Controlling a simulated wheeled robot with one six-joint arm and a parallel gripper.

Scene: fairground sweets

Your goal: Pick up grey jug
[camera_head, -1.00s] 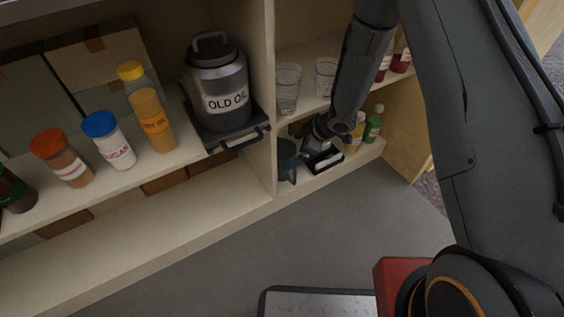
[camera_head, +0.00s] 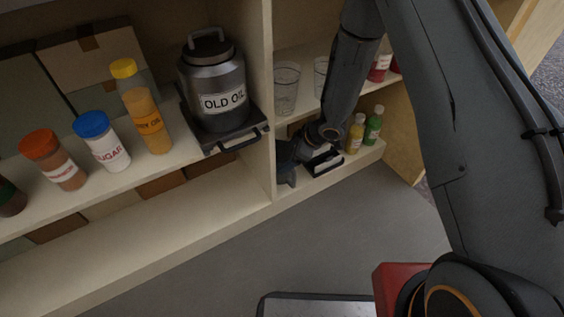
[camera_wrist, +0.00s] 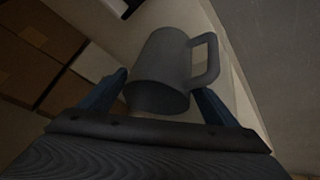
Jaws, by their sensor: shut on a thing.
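The grey jug (camera_wrist: 163,72) lies between the two blue fingers of my gripper (camera_wrist: 160,98) in the wrist view, with its handle to the right. The fingers are closed on its sides. In the head view the jug (camera_head: 286,172) stands on the lower shelf of the right-hand bay, just right of the upright divider. My gripper (camera_head: 296,152) reaches into this bay, and the arm and wrist partly hide the jug there. I cannot tell from these views whether the jug is clear of the shelf.
A dark tray with a white label (camera_head: 324,163) sits right beside the jug. Yellow (camera_head: 355,134) and green (camera_head: 373,126) bottles stand farther right. Glasses (camera_head: 286,88) are on the shelf above. An old oil can (camera_head: 213,85) stands left of the divider.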

